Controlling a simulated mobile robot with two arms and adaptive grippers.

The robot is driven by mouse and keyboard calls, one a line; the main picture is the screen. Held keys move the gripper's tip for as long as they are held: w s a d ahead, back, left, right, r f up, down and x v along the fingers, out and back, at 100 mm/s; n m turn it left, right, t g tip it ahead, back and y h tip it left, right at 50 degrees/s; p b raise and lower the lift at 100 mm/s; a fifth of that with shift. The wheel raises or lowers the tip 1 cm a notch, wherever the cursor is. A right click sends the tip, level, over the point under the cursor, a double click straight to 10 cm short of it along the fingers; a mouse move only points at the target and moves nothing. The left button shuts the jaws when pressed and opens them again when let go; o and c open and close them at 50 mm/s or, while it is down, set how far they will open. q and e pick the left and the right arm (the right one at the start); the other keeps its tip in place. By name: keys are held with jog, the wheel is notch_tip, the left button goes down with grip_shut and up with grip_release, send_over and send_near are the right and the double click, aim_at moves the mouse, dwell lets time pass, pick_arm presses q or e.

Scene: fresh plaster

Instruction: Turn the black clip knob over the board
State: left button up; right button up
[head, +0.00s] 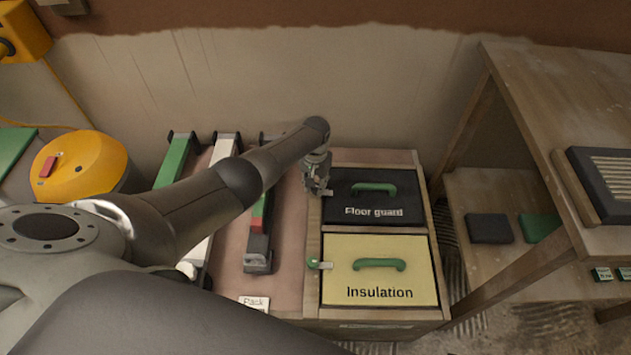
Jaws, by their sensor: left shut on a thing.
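The black board (362,211), labelled "Floor guard", with a green handle, lies in the upper compartment of the low wooden bench. My left gripper (318,187) points down at this board's left edge, where its clip sits. It is shut on the black clip knob, which the fingers hide. A small pale piece, perhaps the clip's tab, shows just right of the fingertips; how far it reaches over the board I cannot tell. Below lies the yellow board (378,284), labelled "Insulation", with its own green clip knob (313,262) at its left edge. My right gripper is out of view.
Long levels or bars, one with a red part (257,224), lie left of the boards, partly behind my arm. A yellow round case (85,165) stands at the far left. A wooden shelf unit (540,75) stands at the right. The plastered wall (400,110) closes the back.

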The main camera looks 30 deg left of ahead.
pick_arm(q)
jog(key=shift+s+n, duration=0.1)
jog(key=shift+n, duration=0.6)
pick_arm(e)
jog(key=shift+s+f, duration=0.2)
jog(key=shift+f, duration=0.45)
pick_arm(q)
jog(key=o, duration=1)
jog(key=shift+o, duration=0.2)
jog(key=shift+r, duration=0.15)
notch_tip(320, 180, up, 12)
jog(key=shift+f, duration=0.2)
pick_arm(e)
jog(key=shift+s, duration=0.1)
